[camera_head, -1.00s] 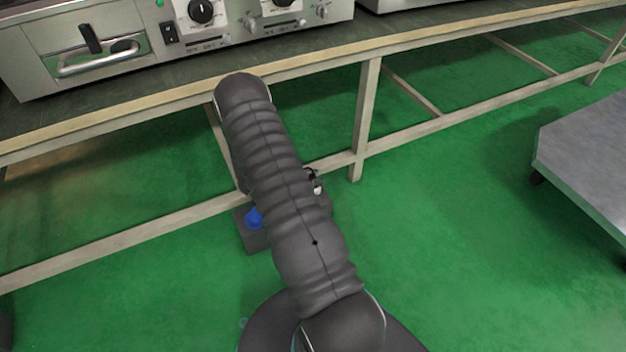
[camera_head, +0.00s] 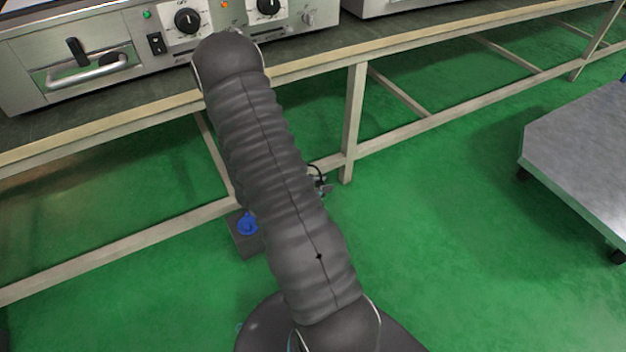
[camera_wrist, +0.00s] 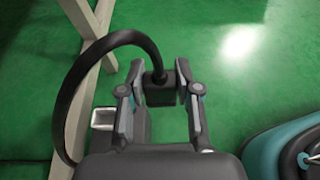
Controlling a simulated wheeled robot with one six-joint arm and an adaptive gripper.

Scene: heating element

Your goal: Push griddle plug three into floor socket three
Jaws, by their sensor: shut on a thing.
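My gripper (camera_wrist: 160,80) is shut on a dark plug (camera_wrist: 158,92) in the wrist view. A thick black cable (camera_wrist: 72,85) rises from the plug and loops to the left. In the head view my arm hides most of the gripper; a small part of it and the cable show beside the arm, near the bench leg. A dark floor socket box (camera_head: 245,243) with a blue socket (camera_head: 247,224) sits on the floor left of my arm, partly hidden by it. A grey box with a pale recess (camera_wrist: 104,117) lies left of the plug in the wrist view. Socket numbers cannot be read.
A bench with a wooden edge (camera_head: 105,122) carries steel griddles (camera_head: 95,55) with knobs. Its leg (camera_head: 353,120) and low rail (camera_head: 110,249) stand close to the gripper and socket box. A grey metal cart (camera_head: 590,150) is at the right. Green floor between is clear.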

